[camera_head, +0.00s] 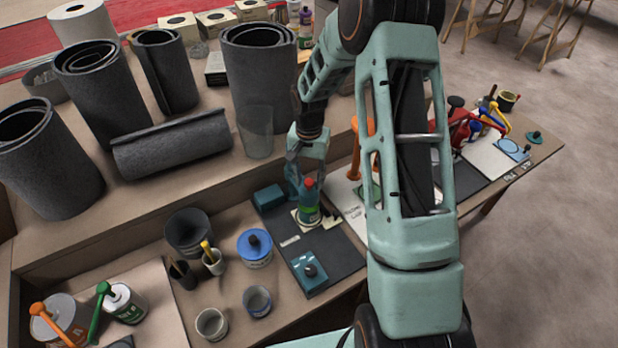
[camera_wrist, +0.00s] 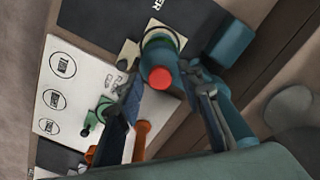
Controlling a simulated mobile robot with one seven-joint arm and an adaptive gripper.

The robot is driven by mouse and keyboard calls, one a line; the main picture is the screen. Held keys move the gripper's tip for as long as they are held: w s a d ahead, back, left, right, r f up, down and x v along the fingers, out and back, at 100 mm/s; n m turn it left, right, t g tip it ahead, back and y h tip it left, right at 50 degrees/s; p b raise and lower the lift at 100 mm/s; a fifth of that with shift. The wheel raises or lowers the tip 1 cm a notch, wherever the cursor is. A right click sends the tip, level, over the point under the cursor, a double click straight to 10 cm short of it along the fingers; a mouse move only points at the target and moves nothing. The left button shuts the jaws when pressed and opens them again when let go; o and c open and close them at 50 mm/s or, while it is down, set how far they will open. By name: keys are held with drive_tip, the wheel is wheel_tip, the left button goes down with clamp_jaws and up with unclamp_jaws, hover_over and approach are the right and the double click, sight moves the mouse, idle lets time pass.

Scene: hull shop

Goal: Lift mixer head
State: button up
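In the wrist view, the red cap (camera_wrist: 160,78) shows end-on, between and a little beyond the fingers of my gripper (camera_wrist: 170,105). The fingers are apart, with gaps beside the cap, and hold nothing that I can see. The teal block (camera_wrist: 228,42) lies beyond the right finger. My arm covers part of the bench in the head view.
A teal piece with a dark knob (camera_head: 310,270) sits at the mat's front. A blue-lidded tin (camera_head: 255,248) and cups (camera_head: 188,232) stand left. Dark grey rolls (camera_head: 260,75) fill the raised shelf behind. A white labelled board (camera_wrist: 60,95) with clamps lies beside the mat.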

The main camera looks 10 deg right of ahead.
clamp_jaws()
wheel_tip(320, 180, up, 11)
drive_tip(key=p, duration=0.3)
drive_tip(key=shift+w+p, duration=0.15)
drive_tip(key=shift+p, duration=0.25)
drive_tip(key=shift+c, duration=0.4)
unclamp_jaws()
drive_tip(key=shift+r, duration=0.1)
drive_tip(key=shift+o, duration=1.7)
